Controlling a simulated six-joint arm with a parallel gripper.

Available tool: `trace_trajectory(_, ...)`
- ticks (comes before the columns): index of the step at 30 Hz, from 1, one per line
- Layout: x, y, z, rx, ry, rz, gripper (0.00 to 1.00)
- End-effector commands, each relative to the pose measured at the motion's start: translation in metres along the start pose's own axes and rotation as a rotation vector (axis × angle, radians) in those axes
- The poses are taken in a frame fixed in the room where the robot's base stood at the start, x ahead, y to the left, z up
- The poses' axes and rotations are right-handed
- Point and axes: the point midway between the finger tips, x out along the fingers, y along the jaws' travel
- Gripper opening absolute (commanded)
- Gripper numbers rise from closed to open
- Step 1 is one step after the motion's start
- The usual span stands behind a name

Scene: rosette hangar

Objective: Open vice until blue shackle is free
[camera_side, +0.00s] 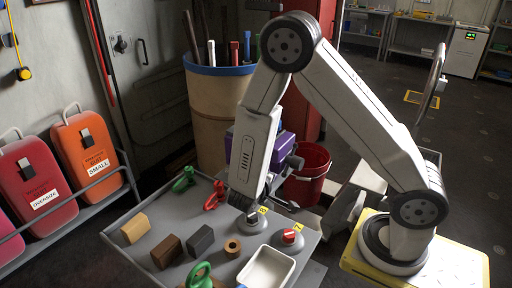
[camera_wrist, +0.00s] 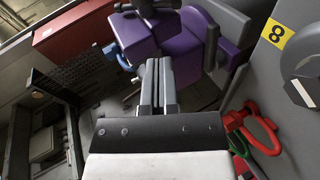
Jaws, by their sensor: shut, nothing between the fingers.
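The purple vice (camera_wrist: 188,38) fills the top middle of the wrist view, with a dark grey bar (camera_wrist: 211,47) on its right side. In the side view the vice (camera_side: 288,150) is mostly hidden behind my arm. The blue shackle (camera_wrist: 118,55) shows only in part, beside the vice's purple block, left of my fingers. How firmly it is held cannot be seen. My gripper (camera_wrist: 158,65) is shut and empty, its fingers pointing towards the vice from close by. Whether they touch it is unclear. In the side view the fingertips are hard to make out.
A red shackle (camera_wrist: 262,135) and a green shackle (camera_side: 183,180) lie on the grey table (camera_side: 150,205). Several blocks, a brown ring (camera_side: 232,248), a white tray (camera_side: 285,262) and a red-topped knob (camera_side: 289,237) stand nearer. A red bucket (camera_side: 308,182) stands behind.

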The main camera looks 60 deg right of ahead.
Motion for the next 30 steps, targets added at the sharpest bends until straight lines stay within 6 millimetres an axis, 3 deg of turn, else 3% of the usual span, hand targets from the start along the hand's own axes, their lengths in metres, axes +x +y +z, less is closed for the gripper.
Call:
trace_trajectory(6,-0.022,-0.005,0.009,-0.069,0.032,-0.107,0.00)
trace_trajectory(14,-0.023,-0.007,0.011,-0.078,0.033,-0.119,0.00)
trace_trajectory(23,-0.008,-0.008,0.010,-0.076,0.031,-0.117,0.00)
trace_trajectory(30,0.018,-0.011,0.010,-0.076,0.029,-0.117,0.00)
